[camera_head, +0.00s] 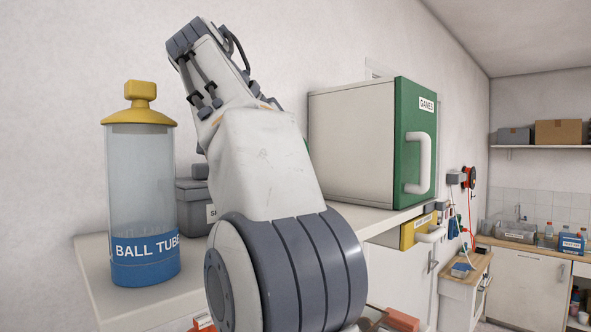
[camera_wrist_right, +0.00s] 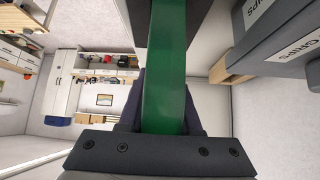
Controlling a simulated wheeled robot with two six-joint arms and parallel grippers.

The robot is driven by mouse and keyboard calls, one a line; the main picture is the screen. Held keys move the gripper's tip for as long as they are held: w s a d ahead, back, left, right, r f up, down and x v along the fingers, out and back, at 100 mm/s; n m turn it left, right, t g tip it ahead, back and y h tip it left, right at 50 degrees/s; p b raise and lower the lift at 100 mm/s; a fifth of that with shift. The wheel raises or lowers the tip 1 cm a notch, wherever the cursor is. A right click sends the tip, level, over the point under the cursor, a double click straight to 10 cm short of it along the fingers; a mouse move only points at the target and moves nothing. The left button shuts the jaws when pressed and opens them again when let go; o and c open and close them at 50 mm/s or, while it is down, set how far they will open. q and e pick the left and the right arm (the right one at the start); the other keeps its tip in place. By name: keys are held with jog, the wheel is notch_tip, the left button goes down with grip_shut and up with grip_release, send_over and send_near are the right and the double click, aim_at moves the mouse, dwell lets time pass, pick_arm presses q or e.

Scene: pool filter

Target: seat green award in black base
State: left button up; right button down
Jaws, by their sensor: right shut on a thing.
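The green award (camera_wrist_right: 166,75) shows in the right wrist view as a long flat green strip running from the palm to the top edge. My right gripper (camera_wrist_right: 160,110) is shut on it, with dark fingers on both sides. A dark block lies behind the strip's far end at the top of that view; I cannot tell whether it is the black base or whether the award touches it. In the head view I see neither award nor base for certain, and one of my arms covers the middle. My left gripper is not in view.
In the head view a ball tube (camera_head: 142,210) with a yellow lid stands on the counter (camera_head: 100,287) at left. A grey box (camera_head: 194,208) is behind my arm. A green-fronted games cabinet (camera_head: 415,140) stands at right. Grey boxes marked grips (camera_wrist_right: 270,45) are close in the wrist view.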

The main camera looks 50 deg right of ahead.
jog(key=shift+f, duration=0.15)
jog(key=c, duration=0.5)
grip_release()
jog(key=p+v, duration=0.5)
